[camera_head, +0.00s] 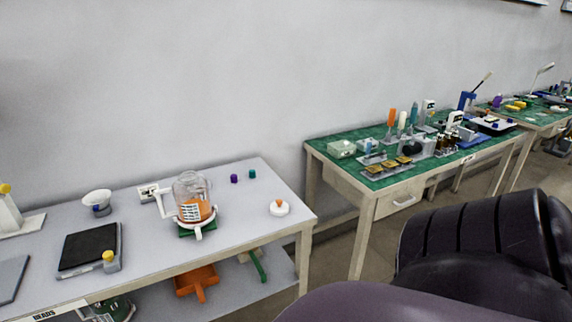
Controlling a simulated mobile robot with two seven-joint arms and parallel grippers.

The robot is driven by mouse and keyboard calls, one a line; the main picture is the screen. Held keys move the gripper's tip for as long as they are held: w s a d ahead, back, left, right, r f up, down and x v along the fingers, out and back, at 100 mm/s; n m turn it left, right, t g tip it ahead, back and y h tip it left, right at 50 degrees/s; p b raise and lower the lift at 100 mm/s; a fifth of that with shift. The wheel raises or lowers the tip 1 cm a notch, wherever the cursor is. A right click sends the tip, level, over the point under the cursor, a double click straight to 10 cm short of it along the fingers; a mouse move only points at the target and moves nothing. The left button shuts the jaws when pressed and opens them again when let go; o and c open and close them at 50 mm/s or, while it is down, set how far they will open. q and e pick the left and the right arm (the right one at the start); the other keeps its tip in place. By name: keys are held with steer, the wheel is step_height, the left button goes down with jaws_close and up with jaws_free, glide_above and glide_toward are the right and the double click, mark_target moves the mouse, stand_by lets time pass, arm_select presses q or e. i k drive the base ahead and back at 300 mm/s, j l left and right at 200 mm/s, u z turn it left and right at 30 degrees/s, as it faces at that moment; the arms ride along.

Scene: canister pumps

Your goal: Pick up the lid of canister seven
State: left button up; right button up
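A clear canister (187,188) with orange contents and a white label stands on the left grey-topped table. A white frame with a handle is around it, and something green is under it. I cannot read a number on its label. A white round lid-like piece with an orange knob (279,208) lies on the same table, to the right of the canister and apart from it, near the table's right end. Neither of my grippers is in view.
The grey table (240,219) also bears a black-topped scale (88,248), a white funnel-like cup (97,199), and purple (234,178) and teal (252,174) caps. An orange dustpan (196,281) is on the shelf below. A large dark ribbed shape (480,245) fills the lower right.

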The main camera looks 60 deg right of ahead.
mark_target(279, 209)
steer(key=l, duration=1.75)
